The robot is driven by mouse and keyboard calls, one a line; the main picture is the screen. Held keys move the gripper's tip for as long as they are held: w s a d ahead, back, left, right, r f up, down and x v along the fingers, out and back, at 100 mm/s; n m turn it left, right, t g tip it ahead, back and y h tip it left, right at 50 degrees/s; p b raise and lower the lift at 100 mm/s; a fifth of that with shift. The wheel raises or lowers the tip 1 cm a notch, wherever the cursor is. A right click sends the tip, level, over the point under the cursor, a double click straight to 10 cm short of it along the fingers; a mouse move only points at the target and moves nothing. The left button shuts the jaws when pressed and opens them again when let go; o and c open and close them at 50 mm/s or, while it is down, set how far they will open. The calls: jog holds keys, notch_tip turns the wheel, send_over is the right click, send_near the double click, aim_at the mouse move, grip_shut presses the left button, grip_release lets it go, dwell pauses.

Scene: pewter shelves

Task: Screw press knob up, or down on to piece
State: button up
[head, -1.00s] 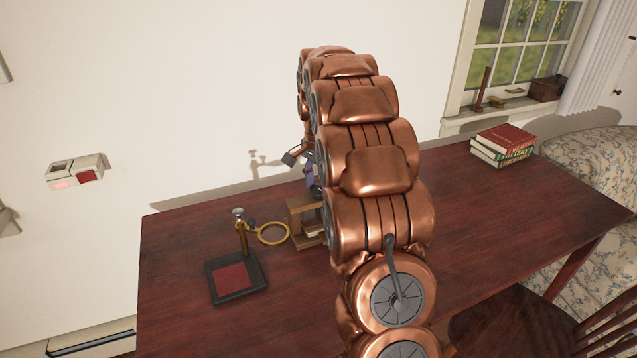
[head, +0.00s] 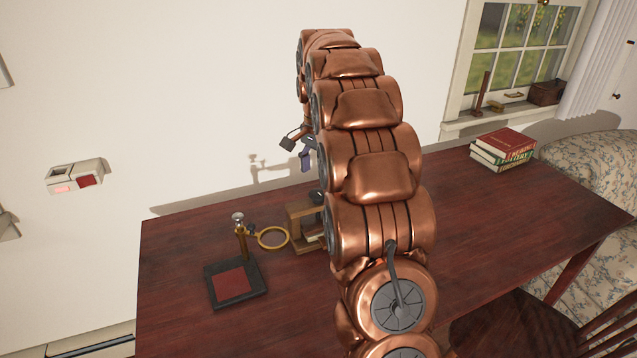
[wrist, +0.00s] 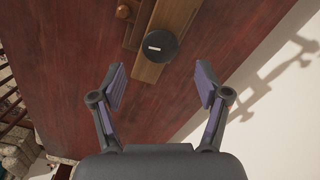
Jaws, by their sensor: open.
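The small wooden press (head: 297,232) stands on the dark red table, partly hidden by my arm. Its dark round knob (head: 316,198) shows at the top of the frame. In the wrist view the knob (wrist: 161,45) is a black disc with a pale mark, above the wooden press (wrist: 148,73). My gripper (head: 298,152) is above the table near the wall, higher than the press. In the wrist view its two purple-padded fingers (wrist: 161,82) are spread wide with nothing between them. The knob lies beyond the fingertips, apart from them. The piece cannot be made out clearly.
Several books (head: 502,147) lie at the table's right back. The wall is close behind. The table (head: 480,215) between my arm and the books is clear.

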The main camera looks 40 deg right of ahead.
aim_at(318, 193)
notch_tip(318, 193, up, 7)
dwell(0.4)
dwell(0.5)
